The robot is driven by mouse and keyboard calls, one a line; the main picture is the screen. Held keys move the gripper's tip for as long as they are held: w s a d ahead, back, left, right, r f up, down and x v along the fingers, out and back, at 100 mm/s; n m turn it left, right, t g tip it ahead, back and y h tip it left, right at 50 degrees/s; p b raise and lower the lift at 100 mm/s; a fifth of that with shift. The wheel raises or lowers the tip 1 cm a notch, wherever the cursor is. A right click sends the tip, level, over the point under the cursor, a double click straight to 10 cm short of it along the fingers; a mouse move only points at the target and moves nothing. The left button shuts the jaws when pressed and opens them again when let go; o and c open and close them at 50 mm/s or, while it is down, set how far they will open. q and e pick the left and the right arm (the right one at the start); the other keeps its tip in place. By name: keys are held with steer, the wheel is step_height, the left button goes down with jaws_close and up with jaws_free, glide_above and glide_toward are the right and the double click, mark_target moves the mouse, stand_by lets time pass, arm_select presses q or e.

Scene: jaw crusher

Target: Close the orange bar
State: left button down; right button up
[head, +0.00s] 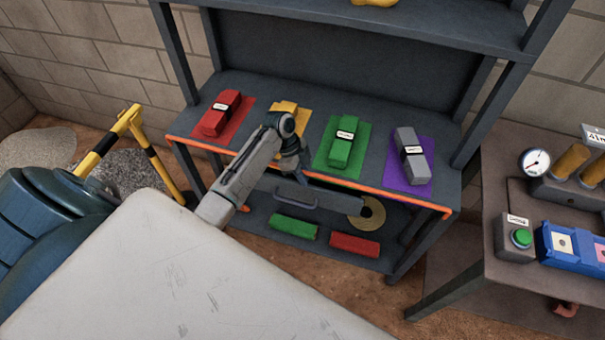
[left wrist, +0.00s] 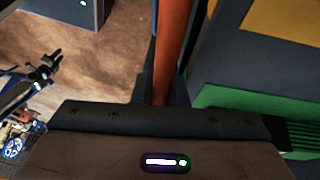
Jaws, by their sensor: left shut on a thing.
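The orange bar (head: 375,194) is a thin rail running along the front edge of the dark grey shelf (head: 290,88). It reaches from the shelf's left corner to its right corner. My left gripper (head: 290,168) is at the middle of the bar, with its fingers pointing down. It is shut on the bar, and the fingers hide a short part of it. In the left wrist view the orange bar (left wrist: 174,50) runs up from between the dark fingers. My right gripper is in neither view.
Red (head: 221,114), yellow (head: 288,108), green (head: 342,142) and grey (head: 410,155) blocks stand on coloured mats behind the bar. A lower shelf holds a green block (head: 294,227), a red block (head: 354,245) and a tan disc (head: 370,214). A table (head: 465,240) with a green button is at right.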

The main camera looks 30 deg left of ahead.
arm_select(q)
steer(key=shift+w+g, duration=0.1)
steer(key=shift+g, duration=0.5)
steer(key=c, duration=1.5)
jaws_free()
steer(key=shift+o, duration=0.2)
